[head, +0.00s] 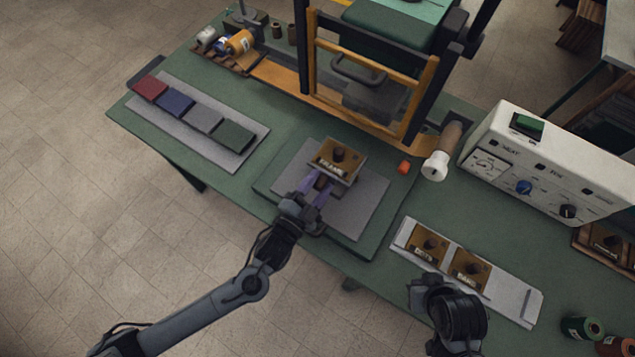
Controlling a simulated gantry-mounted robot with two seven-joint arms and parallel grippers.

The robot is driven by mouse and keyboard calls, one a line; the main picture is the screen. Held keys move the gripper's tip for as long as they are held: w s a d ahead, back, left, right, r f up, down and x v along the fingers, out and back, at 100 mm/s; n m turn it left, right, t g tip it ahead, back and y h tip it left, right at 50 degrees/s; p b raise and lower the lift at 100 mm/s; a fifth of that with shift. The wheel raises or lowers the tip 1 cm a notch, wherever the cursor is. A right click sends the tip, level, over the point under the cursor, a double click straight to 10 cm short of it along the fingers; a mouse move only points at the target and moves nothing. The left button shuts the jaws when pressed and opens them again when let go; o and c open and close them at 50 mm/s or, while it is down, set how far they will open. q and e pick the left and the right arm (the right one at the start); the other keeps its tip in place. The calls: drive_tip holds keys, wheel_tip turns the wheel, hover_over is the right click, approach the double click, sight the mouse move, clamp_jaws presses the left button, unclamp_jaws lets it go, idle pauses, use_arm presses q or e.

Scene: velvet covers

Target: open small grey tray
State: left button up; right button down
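Several grey pieces could be the small grey tray, and I cannot tell which. A grey plate (358,207) lies on a dark green base at the middle of the table. A light grey tray (514,299) holds two brown knobbed blocks. My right arm's end is by its near edge, fingers hidden.
A grey board (240,158) with red, blue, grey and green pads lies at left. A yellow-framed press (372,75) stands behind the plate. A white control box (550,165) is at right. An orange piece (404,167) and a roller (437,165) lie between.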

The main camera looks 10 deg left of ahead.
use_arm(q)
drive_tip(key=shift+o, duration=0.7)
drive_tip(key=shift+s, duration=0.1)
drive_tip(key=shift+s+a, duration=0.15)
drive_tip(key=shift+s, duration=0.1)
drive_tip(key=v, duration=1)
drive_tip(key=shift+s, duration=0.1)
